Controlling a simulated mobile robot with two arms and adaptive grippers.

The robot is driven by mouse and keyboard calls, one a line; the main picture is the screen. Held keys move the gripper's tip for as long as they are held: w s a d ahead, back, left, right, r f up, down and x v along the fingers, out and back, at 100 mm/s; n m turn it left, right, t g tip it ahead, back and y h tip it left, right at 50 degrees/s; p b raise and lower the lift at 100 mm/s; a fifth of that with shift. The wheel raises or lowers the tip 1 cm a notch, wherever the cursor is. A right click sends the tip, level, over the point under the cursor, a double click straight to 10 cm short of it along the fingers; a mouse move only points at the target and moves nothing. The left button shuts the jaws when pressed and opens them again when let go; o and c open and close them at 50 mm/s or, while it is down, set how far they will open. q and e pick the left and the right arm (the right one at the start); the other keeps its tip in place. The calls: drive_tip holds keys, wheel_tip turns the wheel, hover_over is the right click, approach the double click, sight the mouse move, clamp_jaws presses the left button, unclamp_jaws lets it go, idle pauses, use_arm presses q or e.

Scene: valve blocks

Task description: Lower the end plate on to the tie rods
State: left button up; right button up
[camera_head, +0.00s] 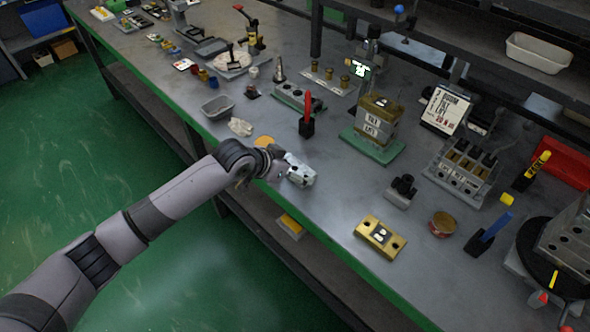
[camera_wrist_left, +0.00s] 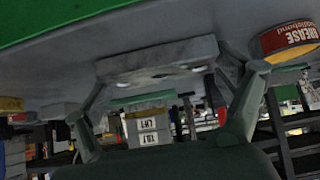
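My left gripper (camera_head: 292,168) reaches over the front of the bench. It is shut on a grey end plate (camera_head: 301,174), which also shows between the fingertips in the left wrist view (camera_wrist_left: 160,62), one finger at each end. Dark recesses show along one side of the plate. The valve stack (camera_head: 374,128), with white TILT and LIFT labels and a gold top, stands on a green base behind and to the right of the plate, apart from it. It shows upside down in the wrist view (camera_wrist_left: 148,130). I cannot make out the tie rods clearly. My right gripper is in neither view.
A gold plate (camera_head: 380,238) lies near the front edge, with a grease tin (camera_head: 442,224) to its right. A red-handled tool (camera_head: 307,118) stands upright left of the stack. A grey slotted block (camera_head: 461,172) is right of it. Bare bench lies between plate and stack.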

use_arm(q)
drive_tip(key=c, duration=0.8)
drive_tip(key=shift+r, duration=0.1)
drive_tip(key=shift+c, duration=0.2)
